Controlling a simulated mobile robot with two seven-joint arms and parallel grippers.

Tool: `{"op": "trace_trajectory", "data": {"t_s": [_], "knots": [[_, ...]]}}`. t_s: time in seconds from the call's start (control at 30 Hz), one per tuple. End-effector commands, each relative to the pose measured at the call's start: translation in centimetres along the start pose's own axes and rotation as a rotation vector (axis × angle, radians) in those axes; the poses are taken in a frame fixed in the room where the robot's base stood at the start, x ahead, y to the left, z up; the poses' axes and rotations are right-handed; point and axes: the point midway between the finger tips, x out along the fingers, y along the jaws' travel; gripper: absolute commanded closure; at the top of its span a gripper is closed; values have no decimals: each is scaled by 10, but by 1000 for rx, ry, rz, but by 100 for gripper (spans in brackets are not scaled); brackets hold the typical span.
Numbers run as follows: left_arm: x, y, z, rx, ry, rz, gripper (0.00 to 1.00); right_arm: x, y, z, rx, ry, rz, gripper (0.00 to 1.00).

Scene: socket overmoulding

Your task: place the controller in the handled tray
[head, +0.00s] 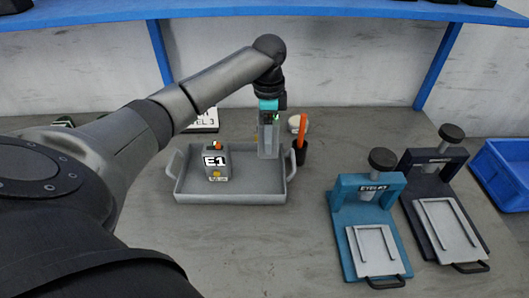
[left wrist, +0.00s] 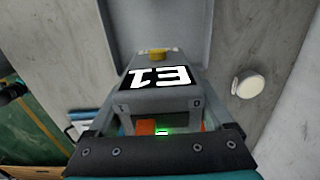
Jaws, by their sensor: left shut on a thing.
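My left gripper (head: 268,106) points down over the right rear part of the grey handled tray (head: 245,199). It is shut on a grey controller (head: 268,142), gripping its upper end. In the left wrist view the held controller (left wrist: 152,103) shows a black-and-white E1 label, a yellow knob, orange parts and a green light between the fingers (left wrist: 160,140). It hangs about upright; I cannot tell whether its lower end touches the tray floor. Another E1 controller (head: 217,174), with an orange part on top, stands in the tray's left half. My right gripper is not in view.
An orange-handled tool in a black holder (head: 301,155) and a white round thing (head: 295,122) stand right of the tray. A teal press (head: 368,200) and a dark press (head: 435,175) stand further right, then a blue bin (head: 505,168). Bare table lies before the tray.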

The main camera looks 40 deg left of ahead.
Motion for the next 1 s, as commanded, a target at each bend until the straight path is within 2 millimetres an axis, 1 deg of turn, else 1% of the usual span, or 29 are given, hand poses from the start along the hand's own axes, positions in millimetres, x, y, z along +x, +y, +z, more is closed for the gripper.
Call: {"op": "trace_trajectory", "data": {"t_s": [0.03, 0.1, 0.2, 0.47, 0.67, 0.73, 1.0], "knots": [[18, 1, 0, 0, -2, 4, 78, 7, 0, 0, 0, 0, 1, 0], [34, 1, 0, 1, -1, 3, 78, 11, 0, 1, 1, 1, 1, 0], [50, 1, 0, 0, -1, 1, 78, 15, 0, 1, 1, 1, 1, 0], [68, 0, 0, 0, 1, 0, 78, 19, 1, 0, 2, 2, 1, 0], [99, 1, 0, 0, -1, 2, 78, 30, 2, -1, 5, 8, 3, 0], [103, 0, 0, 0, 0, 0, 78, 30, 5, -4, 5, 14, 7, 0], [102, 0, 0, 0, 1, -1, 78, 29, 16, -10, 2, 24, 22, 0]]}}
